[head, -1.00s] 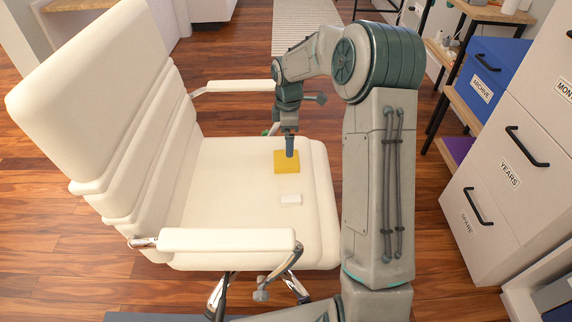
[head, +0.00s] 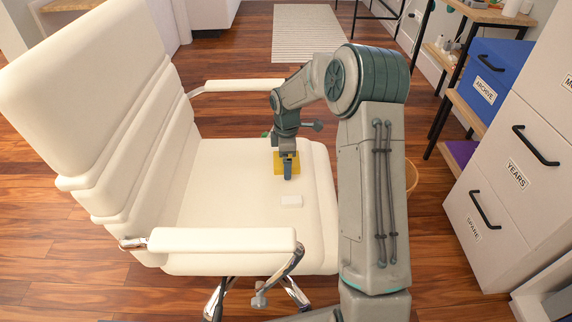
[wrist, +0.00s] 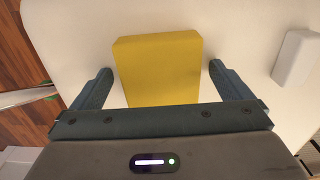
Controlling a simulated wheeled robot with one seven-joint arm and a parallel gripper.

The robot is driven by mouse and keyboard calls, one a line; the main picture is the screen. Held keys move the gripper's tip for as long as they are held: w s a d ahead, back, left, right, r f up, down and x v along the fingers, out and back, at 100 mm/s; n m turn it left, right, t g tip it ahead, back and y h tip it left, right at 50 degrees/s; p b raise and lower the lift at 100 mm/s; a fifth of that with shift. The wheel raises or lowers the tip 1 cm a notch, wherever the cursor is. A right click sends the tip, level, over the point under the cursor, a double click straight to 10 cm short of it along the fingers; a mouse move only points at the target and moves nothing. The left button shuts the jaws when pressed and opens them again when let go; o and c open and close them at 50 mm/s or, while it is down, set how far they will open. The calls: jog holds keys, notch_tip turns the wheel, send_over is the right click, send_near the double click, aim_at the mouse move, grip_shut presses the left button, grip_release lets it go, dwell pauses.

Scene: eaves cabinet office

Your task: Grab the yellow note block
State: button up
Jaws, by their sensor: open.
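The yellow note block (head: 278,167) lies on the seat of the cream office chair (head: 210,200). In the head view my gripper (head: 288,172) partly covers it. In the wrist view the yellow note block (wrist: 158,68) shows between the two fingers of my gripper (wrist: 157,82). The fingers are spread wide, with a gap on each side of the block. Its near edge is hidden behind the gripper body. I cannot tell how far the fingertips are above the seat.
A small white block (head: 291,201) lies on the seat near the yellow one; it also shows in the wrist view (wrist: 297,58). The chair's near armrest (head: 222,240), far armrest (head: 245,86) and tall backrest (head: 85,95) surround the seat. Drawers (head: 500,190) stand at the right.

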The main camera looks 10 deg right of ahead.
jog(key=c, duration=1.1)
jog(key=shift+r, duration=0.15)
